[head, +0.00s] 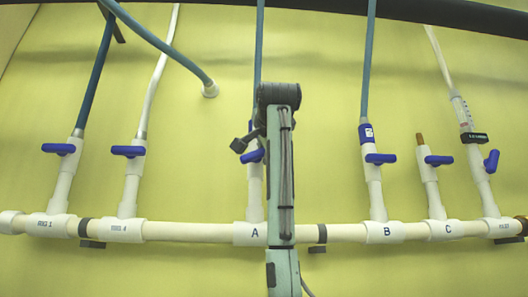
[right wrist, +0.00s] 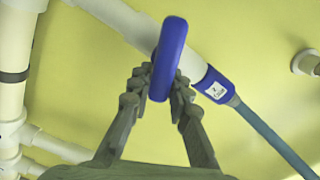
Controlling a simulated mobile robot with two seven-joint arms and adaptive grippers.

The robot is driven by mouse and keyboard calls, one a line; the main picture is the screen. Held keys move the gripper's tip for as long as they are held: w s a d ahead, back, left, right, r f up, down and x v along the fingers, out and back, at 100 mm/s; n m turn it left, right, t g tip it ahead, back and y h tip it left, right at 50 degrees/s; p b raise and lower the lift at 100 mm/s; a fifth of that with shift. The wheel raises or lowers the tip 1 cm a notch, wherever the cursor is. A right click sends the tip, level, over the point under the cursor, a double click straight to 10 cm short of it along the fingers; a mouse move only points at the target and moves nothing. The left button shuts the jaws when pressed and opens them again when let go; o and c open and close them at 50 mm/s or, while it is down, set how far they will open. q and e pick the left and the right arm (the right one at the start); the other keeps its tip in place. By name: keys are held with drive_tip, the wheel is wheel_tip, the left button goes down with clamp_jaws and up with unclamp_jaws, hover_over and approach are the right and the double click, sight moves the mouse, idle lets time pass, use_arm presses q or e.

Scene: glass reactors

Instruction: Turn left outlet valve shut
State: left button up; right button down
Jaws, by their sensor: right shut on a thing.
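The valve at the branch marked A (head: 255,205) stands mid-picture in the head view, partly hidden by my right arm. Its blue handle (head: 251,156) points left, across the pipe and slightly tilted. My right gripper (head: 246,141) is at this handle. In the right wrist view, my right gripper (right wrist: 161,82) is shut on a blue handle (right wrist: 170,55), with one finger on each side. A white pipe with a blue labelled collar (right wrist: 214,86) and a blue hose runs behind the handle. My left gripper is not in view.
A white horizontal pipe (head: 185,231) carries several other branches with blue-handled valves, including B (head: 380,159) and C (head: 438,160). The far-right handle (head: 491,161) stands nearly upright. Hoses rise from most branches. A dark bar (head: 440,12) crosses the top.

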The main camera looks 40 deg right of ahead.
drive_tip(key=m, duration=0.3)
drive_tip(key=shift+f, duration=0.4)
drive_tip(key=shift+d+f+m+p, duration=0.1)
drive_tip(key=shift+f+m+p, duration=0.15)
drive_tip(key=shift+m, duration=0.45)
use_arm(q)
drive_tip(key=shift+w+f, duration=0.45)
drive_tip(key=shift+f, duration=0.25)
use_arm(e)
drive_tip(key=shift+m, duration=0.3)
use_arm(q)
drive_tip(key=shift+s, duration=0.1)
use_arm(e)
drive_tip(key=c, duration=1.4)
unclamp_jaws()
drive_tip(key=shift+s, duration=0.15)
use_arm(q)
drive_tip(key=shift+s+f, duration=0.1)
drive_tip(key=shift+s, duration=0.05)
use_arm(e)
drive_tip(key=shift+r, duration=0.1)
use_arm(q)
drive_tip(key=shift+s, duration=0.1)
